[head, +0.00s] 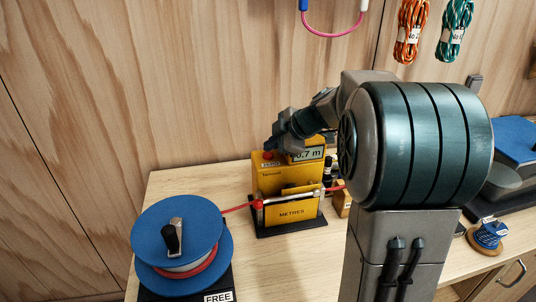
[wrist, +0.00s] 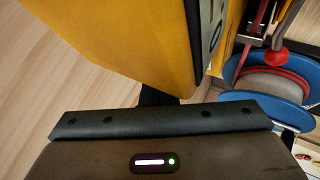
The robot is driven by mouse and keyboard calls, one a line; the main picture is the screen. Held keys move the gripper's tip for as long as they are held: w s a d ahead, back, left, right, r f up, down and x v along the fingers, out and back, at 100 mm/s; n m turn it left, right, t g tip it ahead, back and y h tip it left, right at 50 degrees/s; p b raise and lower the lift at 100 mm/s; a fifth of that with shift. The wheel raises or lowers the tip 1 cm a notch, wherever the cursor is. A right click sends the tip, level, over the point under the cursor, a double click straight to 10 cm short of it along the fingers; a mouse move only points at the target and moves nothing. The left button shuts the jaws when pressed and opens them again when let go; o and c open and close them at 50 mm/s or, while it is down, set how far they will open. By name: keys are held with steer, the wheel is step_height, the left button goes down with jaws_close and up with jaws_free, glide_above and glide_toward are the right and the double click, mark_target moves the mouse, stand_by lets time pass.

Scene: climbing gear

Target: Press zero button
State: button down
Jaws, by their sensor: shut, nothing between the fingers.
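The yellow rope meter (head: 264,181) stands on the bench, marked METRES, with a display (head: 314,153) partly covered by my arm that reads about 0.7 m. The red zero button (head: 268,155) sits on its upper left, above a ZERO label. My gripper (head: 271,145) is shut and empty, pointing down just above the button; I cannot tell whether it touches. In the wrist view the meter's yellow body (wrist: 120,35) fills the upper middle, and the button is hidden.
A blue rope reel (head: 165,225) with a crank stands left of the meter, by a FREE label (head: 218,297). A red rope (head: 236,209) runs from it into the meter. A small blue spool (head: 489,235) is at right. Rope coils (head: 410,30) hang on the wooden wall.

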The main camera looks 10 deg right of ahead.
mark_target(271, 155)
steer(key=shift+s+f+b, duration=0.15)
steer(key=shift+f+b, duration=0.4)
steer(key=shift+b, duration=0.15)
steer(key=shift+s+f+b, duration=0.15)
steer(key=shift+f+b, duration=0.35)
steer(key=shift+b, duration=0.2)
stand_by(0.8)
stand_by(0.6)
steer(key=shift+w+r+b, duration=0.1)
steer(key=shift+r+b, duration=0.25)
steer(key=shift+b, duration=0.05)
steer(key=shift+r, duration=0.1)
steer(key=shift+w+r+p, duration=0.2)
steer(key=shift+r+p, duration=0.25)
steer(key=shift+r, duration=0.9)
steer(key=shift+w+r+p, duration=0.2)
steer(key=shift+r+p, duration=0.2)
steer(key=shift+r, duration=0.9)
steer(key=shift+s, duration=0.1)
